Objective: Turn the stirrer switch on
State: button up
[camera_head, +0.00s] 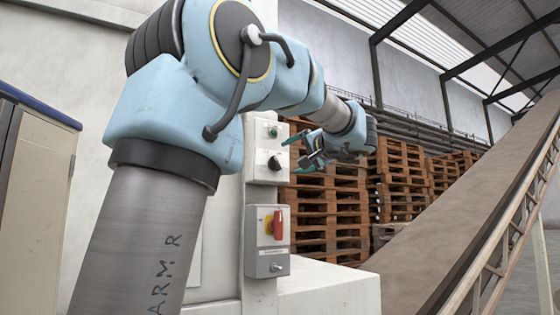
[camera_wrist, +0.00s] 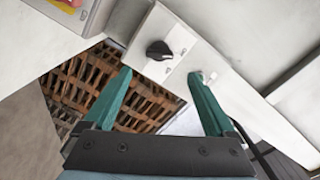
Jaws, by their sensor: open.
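A black rotary knob (camera_head: 274,162) sits on a pale control box (camera_head: 258,150) on the machine's post, below a green button (camera_head: 272,132). No label is readable, so I cannot confirm that it is the stirrer switch. In the wrist view the black knob (camera_wrist: 159,50) stands just beyond the fingertips, between their lines. My gripper (camera_head: 298,151) is open and empty to the right of the box, its teal fingers pointing toward it. In the wrist view my gripper (camera_wrist: 160,74) shows both fingers apart, with no visible contact with the knob.
Below is a grey box with a red handle (camera_head: 278,224) on yellow; the red handle (camera_wrist: 75,3) also shows in the wrist view. Wooden pallets (camera_head: 325,215) are stacked behind. A sloped conveyor (camera_head: 450,220) runs at right. A cabinet (camera_head: 35,190) stands at left.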

aim_at(275, 164)
jog(key=p+x, duration=0.3)
jog(key=x, duration=0.4)
jog(key=shift+r, duration=0.1)
jog(key=shift+w+a, duration=0.3)
jog(key=shift+w, duration=0.2)
jog(key=c, duration=1.4)
